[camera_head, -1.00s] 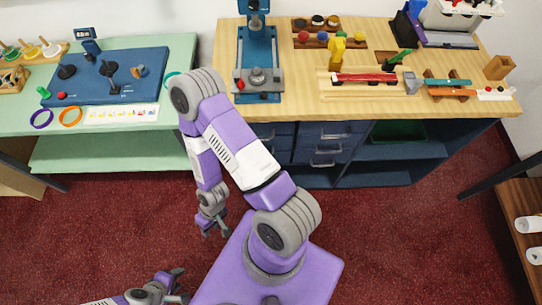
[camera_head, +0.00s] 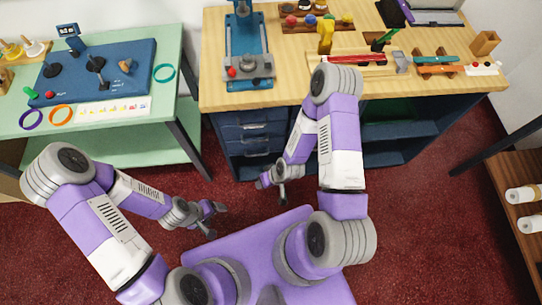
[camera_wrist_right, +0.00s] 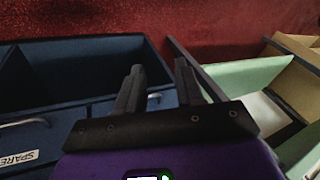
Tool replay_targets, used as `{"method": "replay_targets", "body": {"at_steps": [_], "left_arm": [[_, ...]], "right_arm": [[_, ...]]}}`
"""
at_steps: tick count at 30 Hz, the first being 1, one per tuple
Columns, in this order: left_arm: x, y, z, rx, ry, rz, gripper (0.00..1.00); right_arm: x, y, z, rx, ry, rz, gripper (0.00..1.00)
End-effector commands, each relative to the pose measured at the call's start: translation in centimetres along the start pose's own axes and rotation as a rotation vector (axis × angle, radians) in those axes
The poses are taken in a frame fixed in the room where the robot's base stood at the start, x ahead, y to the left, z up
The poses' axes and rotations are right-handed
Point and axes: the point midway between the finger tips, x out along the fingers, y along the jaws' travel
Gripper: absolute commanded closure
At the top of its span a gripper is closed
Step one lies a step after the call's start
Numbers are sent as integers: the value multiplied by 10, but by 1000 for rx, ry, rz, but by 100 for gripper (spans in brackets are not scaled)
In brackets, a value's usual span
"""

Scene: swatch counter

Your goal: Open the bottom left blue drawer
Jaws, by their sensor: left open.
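The blue drawer cabinet sits under the wooden counter. Its left column of drawers (camera_head: 250,120) shows in the head view with metal handles. The bottom left blue drawer (camera_head: 256,163) is low in this column and looks shut there. My right gripper (camera_head: 270,183) is just in front of and below it in the head view. In the right wrist view its fingers (camera_wrist_right: 159,72) are apart and nothing is between them. My left gripper (camera_head: 217,220) is open and empty, further from the cabinet.
A green table (camera_head: 140,133) stands left of the cabinet, its dark leg close to the drawers. Open blue shelves (camera_head: 400,150) are at the right. The wrist view shows a SPARE label (camera_wrist_right: 20,159) beside a handle. Red carpet is clear before the cabinet.

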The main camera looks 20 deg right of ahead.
Motion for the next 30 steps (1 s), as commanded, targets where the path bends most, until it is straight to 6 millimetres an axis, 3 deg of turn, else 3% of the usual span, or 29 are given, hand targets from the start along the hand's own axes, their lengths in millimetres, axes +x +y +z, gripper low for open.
{"method": "replay_targets", "body": {"at_steps": [3, 6, 10, 15, 18, 24, 30], "left_arm": [[-1, 0, 0, -1, 0, 0, 25], [-2, 0, 0, -1, 0, 0, 25], [-2, 1, 0, -1, 0, 0, 25], [-3, 1, 0, 0, 0, 0, 25], [-3, 1, 0, 0, 0, 0, 25], [-3, 1, 0, 0, 0, 0, 25], [4, -2, 0, 0, 0, 0, 25]], "right_arm": [[40, 43, -40, -347, 208, 52, 63], [64, 76, -68, -689, 393, 139, 63], [83, 102, -84, -1107, 609, 291, 63], [90, 111, -81, -1513, 829, 493, 63], [90, 110, -73, -1671, 925, 594, 63], [89, 105, -65, -1815, 1026, 708, 63], [101, 96, -84, -1829, 1036, 718, 63]]}}
